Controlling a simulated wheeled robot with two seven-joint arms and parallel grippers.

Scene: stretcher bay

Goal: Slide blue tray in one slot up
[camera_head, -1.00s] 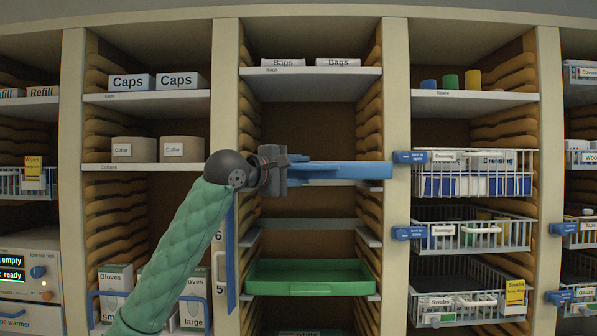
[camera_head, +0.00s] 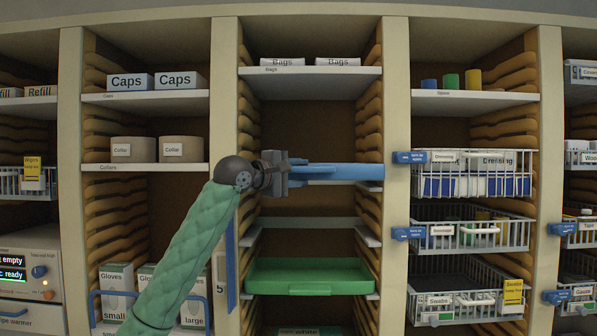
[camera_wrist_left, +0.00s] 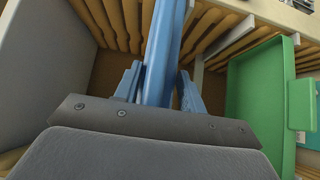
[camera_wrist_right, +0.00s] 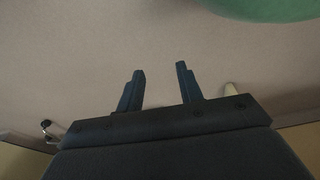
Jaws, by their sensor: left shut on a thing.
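The blue tray (camera_head: 345,172) is nearly edge-on at the middle bay, level, its right end just overlapping the bay's right post. My left gripper (camera_head: 296,172) is shut on its left part. In the left wrist view the tray (camera_wrist_left: 166,45) runs up between the two fingers (camera_wrist_left: 157,85). Below it, pale supports (camera_head: 368,237) show on both sides of the bay with nothing on them. Whether the tray rests in the wooden runners (camera_head: 368,110) is hidden. In the right wrist view my right gripper (camera_wrist_right: 160,72) is open and empty, above a plain floor.
A green tray (camera_head: 310,290) sits lower in the same bay. A shelf with Bags boxes (camera_head: 283,63) is above, with clear space under it. Wire baskets with blue tags (camera_head: 410,157) stand close on the right. Collars (camera_head: 135,149) and Gloves boxes (camera_head: 116,280) are on the left.

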